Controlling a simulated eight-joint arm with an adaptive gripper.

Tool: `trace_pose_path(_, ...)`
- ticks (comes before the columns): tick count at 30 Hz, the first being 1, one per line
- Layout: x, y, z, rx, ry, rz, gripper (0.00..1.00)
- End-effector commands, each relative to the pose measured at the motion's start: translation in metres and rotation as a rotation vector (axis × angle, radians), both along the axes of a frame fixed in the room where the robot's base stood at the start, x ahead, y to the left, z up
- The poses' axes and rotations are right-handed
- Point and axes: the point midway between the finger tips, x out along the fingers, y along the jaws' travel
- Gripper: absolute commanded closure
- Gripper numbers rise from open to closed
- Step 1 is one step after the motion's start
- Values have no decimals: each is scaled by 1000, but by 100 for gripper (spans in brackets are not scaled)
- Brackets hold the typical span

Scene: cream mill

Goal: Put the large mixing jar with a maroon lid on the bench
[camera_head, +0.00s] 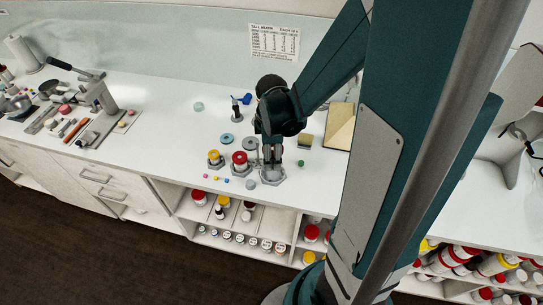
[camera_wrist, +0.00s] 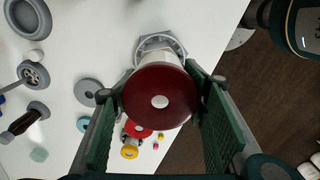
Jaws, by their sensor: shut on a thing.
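The large jar with a maroon lid (camera_wrist: 142,88) is between the green-padded fingers of my gripper (camera_wrist: 158,92) in the wrist view. The round lid faces the camera and has a pale disc at its centre. A little of the white body shows past it; the rest is hidden. Beyond the lid is a grey hexagonal base with a pale ring (camera_wrist: 152,41). In the head view my gripper (camera_head: 272,161) points down over the front part of the white bench (camera_head: 165,110). The jar is hard to make out there, and I cannot tell whether it touches the base.
A red-lidded jar (camera_head: 239,157) and a yellow-lidded jar (camera_head: 214,155) stand close left of my gripper. Flat rings (camera_head: 227,139) lie behind them. A tan board (camera_head: 338,127) is to the right. Shelves of jars (camera_head: 236,222) are below the front edge. The bench's left middle is clear.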

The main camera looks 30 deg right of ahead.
Motion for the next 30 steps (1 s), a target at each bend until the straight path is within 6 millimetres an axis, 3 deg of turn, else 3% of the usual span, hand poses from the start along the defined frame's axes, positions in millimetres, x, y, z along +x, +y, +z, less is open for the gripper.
trace_pose_path(21,0,0,-52,0,0,0,73)
trace_pose_path(30,0,0,-64,0,0,0,73)
